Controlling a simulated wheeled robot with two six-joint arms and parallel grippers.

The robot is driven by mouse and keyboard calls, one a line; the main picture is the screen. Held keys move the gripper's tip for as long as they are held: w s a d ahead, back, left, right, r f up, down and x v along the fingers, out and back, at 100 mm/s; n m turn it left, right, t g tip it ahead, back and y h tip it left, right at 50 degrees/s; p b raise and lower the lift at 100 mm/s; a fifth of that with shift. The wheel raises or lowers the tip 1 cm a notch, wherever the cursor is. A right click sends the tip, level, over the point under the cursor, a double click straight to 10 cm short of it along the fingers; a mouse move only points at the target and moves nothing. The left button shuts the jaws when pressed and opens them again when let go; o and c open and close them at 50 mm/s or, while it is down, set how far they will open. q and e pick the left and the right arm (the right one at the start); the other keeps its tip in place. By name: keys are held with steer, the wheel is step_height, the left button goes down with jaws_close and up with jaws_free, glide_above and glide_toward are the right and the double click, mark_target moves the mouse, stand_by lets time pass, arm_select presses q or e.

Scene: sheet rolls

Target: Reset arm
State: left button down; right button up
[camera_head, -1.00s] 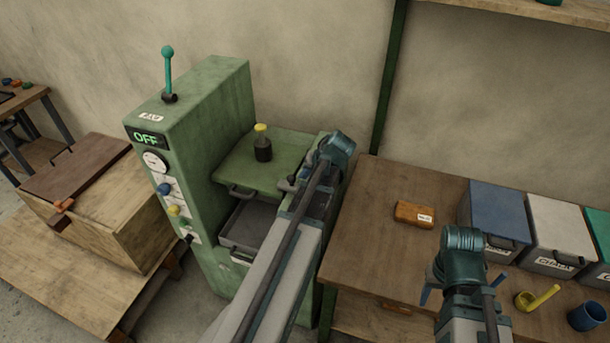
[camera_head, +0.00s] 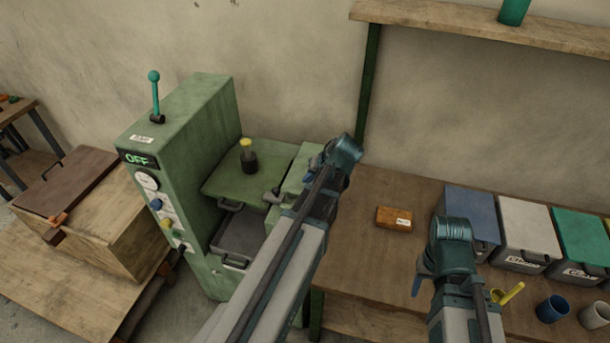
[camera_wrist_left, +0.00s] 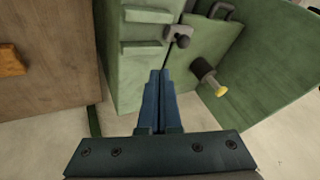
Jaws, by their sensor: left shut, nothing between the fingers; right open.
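My left arm reaches up the middle of the head view, and its gripper (camera_head: 316,166) is beside the right side of the green machine (camera_head: 195,150). In the left wrist view its blue fingers (camera_wrist_left: 158,92) are shut together with nothing between them. They point toward the machine's green panels and a grey-black knob (camera_wrist_left: 180,36), apart from the knob as far as I can tell. My right gripper (camera_head: 418,284) is over the wooden workbench (camera_head: 370,260) in front of the blue bin. Only a blue finger shows below its wrist; the rest is hidden.
The machine has an OFF display (camera_head: 137,160), an upright teal lever (camera_head: 154,92) and a yellow-topped black handle (camera_head: 248,158). A brown block (camera_head: 394,218), blue (camera_head: 472,208), white (camera_head: 525,225) and green bins (camera_head: 580,230), and cups stand on the bench. A wooden crate (camera_head: 130,225) stands left.

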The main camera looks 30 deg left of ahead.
arm_select(q)
steer(key=shift+d+r, duration=0.15)
steer(key=shift+r, duration=0.15)
stand_by(0.4)
steer(key=s+d+f+m+h+b, duration=0.1)
steer(key=s+d+f+m+b, duration=0.2)
steer(key=d, duration=0.6)
steer(key=s+d+f+m+g+h+b, duration=0.1)
steer(key=s+d+f, duration=0.4)
steer(key=d, duration=0.5)
steer(key=s+d+f+m+g+h+b, duration=0.1)
steer(key=s+d+f+m+h+b, duration=0.2)
steer(key=s+d, duration=0.4)
steer(key=d+f+m+b, duration=0.1)
steer(key=d+m, duration=0.1)
steer(key=shift+d+f+m+b, duration=0.3)
steer(key=shift+d+m+b, duration=0.05)
steer(key=shift+d+m, duration=0.05)
steer(key=shift+s, duration=0.1)
